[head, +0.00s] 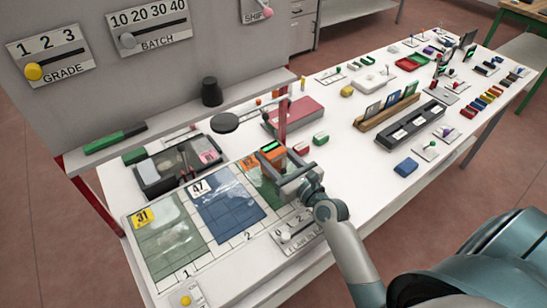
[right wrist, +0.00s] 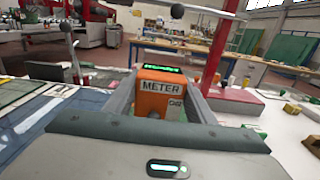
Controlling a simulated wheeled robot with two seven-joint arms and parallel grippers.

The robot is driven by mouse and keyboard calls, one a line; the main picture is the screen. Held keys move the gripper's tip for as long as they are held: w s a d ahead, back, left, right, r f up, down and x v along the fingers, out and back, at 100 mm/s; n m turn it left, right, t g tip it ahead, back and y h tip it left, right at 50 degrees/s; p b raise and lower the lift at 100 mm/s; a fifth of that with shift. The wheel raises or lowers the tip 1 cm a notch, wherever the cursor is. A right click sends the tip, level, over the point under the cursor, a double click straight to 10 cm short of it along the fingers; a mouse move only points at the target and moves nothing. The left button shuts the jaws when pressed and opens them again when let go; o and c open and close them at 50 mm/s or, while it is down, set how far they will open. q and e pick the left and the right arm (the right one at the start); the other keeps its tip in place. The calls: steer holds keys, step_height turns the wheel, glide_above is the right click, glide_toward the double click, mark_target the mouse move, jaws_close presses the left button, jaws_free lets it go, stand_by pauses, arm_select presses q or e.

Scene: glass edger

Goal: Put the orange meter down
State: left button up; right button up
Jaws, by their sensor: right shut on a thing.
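The orange meter (head: 273,158) has a green display on top. In the right wrist view the meter (right wrist: 160,95) stands upright between my fingers with its "METER" label facing the camera. My right gripper (head: 284,172) is shut on it, over the far right part of the gridded white board (head: 235,241). I cannot tell whether the meter's underside touches the surface, as the gripper hides it. My left gripper is in neither view.
Film-covered green sheet "31" (head: 165,244) and blue sheet "47" (head: 228,216) lie left of the meter. A dark tray (head: 160,187) is behind them. A red post (head: 282,122) rises close behind the meter. A pinkish-red box (head: 297,112) and small red and green blocks stand nearby.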

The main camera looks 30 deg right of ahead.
steer(key=shift+d+f, duration=0.1)
steer(key=shift+f, duration=0.45)
steer(key=shift+f, duration=0.1)
steer(key=o, duration=1.3)
steer(key=shift+f, duration=0.1)
steer(key=shift+r, duration=0.2)
steer(key=shift+s+f, duration=0.15)
steer(key=shift+s, duration=0.15)
steer(key=s+b, duration=0.1)
steer(key=s, duration=0.2)
steer(key=s+d+b, duration=0.1)
steer(key=s, duration=0.2)
steer(key=s+b, duration=0.1)
steer(key=s, duration=0.3)
steer(key=shift+d, duration=0.15)
steer(key=shift+s+d, duration=0.1)
steer(key=shift+s, duration=0.55)
